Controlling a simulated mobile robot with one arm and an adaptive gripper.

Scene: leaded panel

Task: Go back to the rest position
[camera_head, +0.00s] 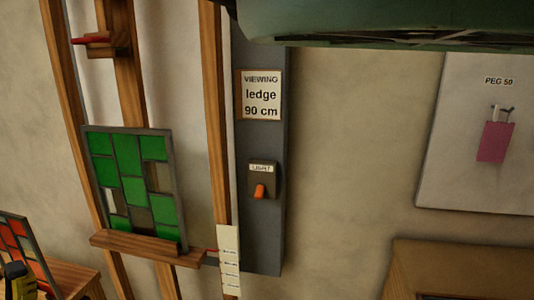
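My gripper is not in view. A leaded panel (133,184) of green panes, with a few pale or brownish ones, stands upright on the ledge (146,248) of a wooden easel. A grey post (260,215) beside the easel carries a sign (261,96) reading "VIEWING ledge 90 cm". Below the sign is a switch labelled "LIGHT" (262,181) with an orange lever.
A second panel with red-orange panes (18,245) shows at the lower left by a wooden surface. A white board (475,175) marked "PEG 50" holds a pink tag (494,141). A wooden cabinet (465,262) stands lower right. A dark green shape (390,22) covers the top right.

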